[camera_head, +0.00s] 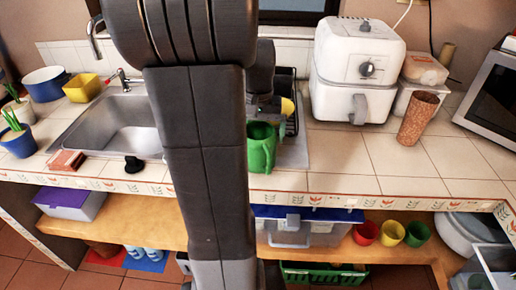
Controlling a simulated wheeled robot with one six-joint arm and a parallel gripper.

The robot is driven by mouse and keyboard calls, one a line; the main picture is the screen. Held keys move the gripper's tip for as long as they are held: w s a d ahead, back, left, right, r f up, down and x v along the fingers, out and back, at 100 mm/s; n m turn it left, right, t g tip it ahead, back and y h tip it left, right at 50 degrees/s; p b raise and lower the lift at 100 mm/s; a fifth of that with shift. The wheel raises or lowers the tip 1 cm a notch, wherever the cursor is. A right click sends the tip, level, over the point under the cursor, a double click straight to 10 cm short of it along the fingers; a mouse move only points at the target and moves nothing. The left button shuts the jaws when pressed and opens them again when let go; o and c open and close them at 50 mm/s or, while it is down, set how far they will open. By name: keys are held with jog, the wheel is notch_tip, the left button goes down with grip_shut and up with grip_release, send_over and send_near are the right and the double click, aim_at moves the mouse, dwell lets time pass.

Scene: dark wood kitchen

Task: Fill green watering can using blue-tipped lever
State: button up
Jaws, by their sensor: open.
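The green watering can (261,150) stands upright on the counter, just right of my arm, which hides part of its left side. My gripper (264,112) is dark and sits just above and behind the can. It is open, but its fingertips are hard to make out and I cannot tell whether they touch the can. A curved chrome spout (94,38) rises at the back left of the sink (113,130). A small tap (122,79) with a reddish tip stands at the sink's back edge. I see no blue-tipped lever; my arm covers the sink's right part.
A dish rack (292,128) with a yellow item stands behind the can. A white air fryer (357,70), a brown cup (418,119) and a microwave (492,98) stand to the right. A sponge-like red block (67,161) lies at the sink's front left. The front right counter is clear.

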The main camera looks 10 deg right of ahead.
notch_tip(320, 180, down, 3)
jog(key=shift+w+f, duration=0.15)
jog(key=shift+c, duration=0.4)
jog(key=c, duration=0.8)
